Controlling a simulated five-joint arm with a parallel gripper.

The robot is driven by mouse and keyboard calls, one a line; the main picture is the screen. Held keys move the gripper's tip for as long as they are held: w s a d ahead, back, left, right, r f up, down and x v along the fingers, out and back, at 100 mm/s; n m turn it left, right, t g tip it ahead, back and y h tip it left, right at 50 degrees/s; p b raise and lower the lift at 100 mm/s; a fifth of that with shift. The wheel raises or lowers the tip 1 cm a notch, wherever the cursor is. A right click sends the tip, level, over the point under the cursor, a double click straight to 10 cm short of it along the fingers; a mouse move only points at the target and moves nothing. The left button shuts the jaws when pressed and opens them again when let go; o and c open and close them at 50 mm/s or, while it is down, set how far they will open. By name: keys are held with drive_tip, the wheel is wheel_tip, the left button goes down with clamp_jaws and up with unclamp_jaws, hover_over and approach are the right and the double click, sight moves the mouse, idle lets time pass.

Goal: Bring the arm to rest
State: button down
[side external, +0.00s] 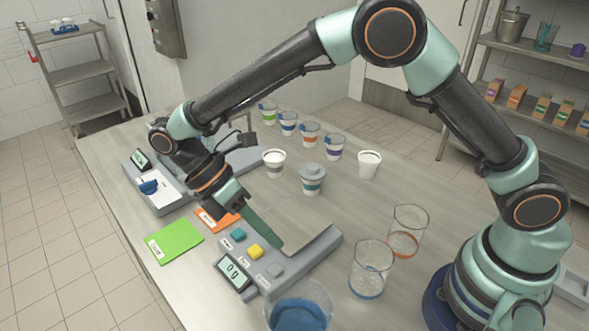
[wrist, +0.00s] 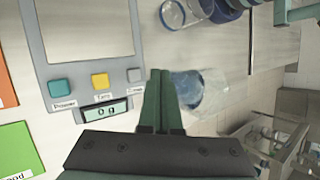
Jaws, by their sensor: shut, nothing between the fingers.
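My gripper (side external: 268,238) is shut and empty, its green fingers pressed together and pointing down and to the right. In the side view its tips are over or beside the grey scale (side external: 325,243) in front; I cannot tell their height or whether they touch it. The scale's display (side external: 234,272) reads 0 g. In the wrist view the closed fingers (wrist: 160,75) show beside the scale (wrist: 141,40), right of its teal, yellow and grey buttons. A clear container with blue contents (wrist: 187,88) appears partly behind the fingers.
The blue-filled container (side external: 300,308) stands at the front edge, near two clear cups with blue (side external: 372,268) and orange (side external: 408,230) bottoms. Several small cups (side external: 310,133) stand farther back. A green card (side external: 174,241) lies left. A second scale (side external: 165,195) sits behind my wrist.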

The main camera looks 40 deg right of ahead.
drive_tip(key=s+d+r+m+t+y, duration=0.1)
drive_tip(key=d+r+m+t+y, duration=0.1)
drive_tip(key=d+r+m+t, duration=0.4)
drive_tip(key=s+d+r+m+t+y, duration=0.1)
drive_tip(key=d+r+m+t, duration=0.4)
drive_tip(key=d+m, duration=0.5)
drive_tip(key=d+r+y, duration=0.1)
drive_tip(key=d+r, duration=0.1)
drive_tip(key=d, duration=0.2)
drive_tip(key=shift+d+r+m+t, duration=0.35)
drive_tip(key=shift+m+t, duration=0.05)
